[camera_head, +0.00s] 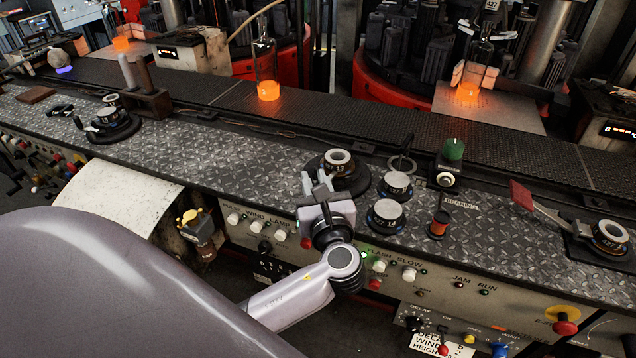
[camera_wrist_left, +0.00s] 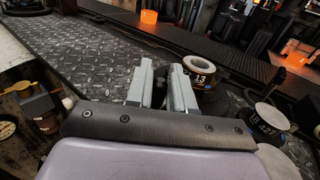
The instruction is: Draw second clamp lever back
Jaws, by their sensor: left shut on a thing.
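The middle clamp's round dark base (camera_head: 352,184) sits on the diamond-plate deck and carries a ring mould marked 13 (camera_head: 338,161). The same mould shows just beyond my fingers in the left wrist view (camera_wrist_left: 200,69). Another clamp with a red-ended lever (camera_head: 523,196) stands at the right. My right gripper is not in view.
Two round moulds (camera_head: 387,214) (camera_head: 398,185) stand close right of the clamp. Another clamp (camera_head: 112,122) is at the left. A conveyor with a glowing bottle (camera_head: 267,88) runs behind.

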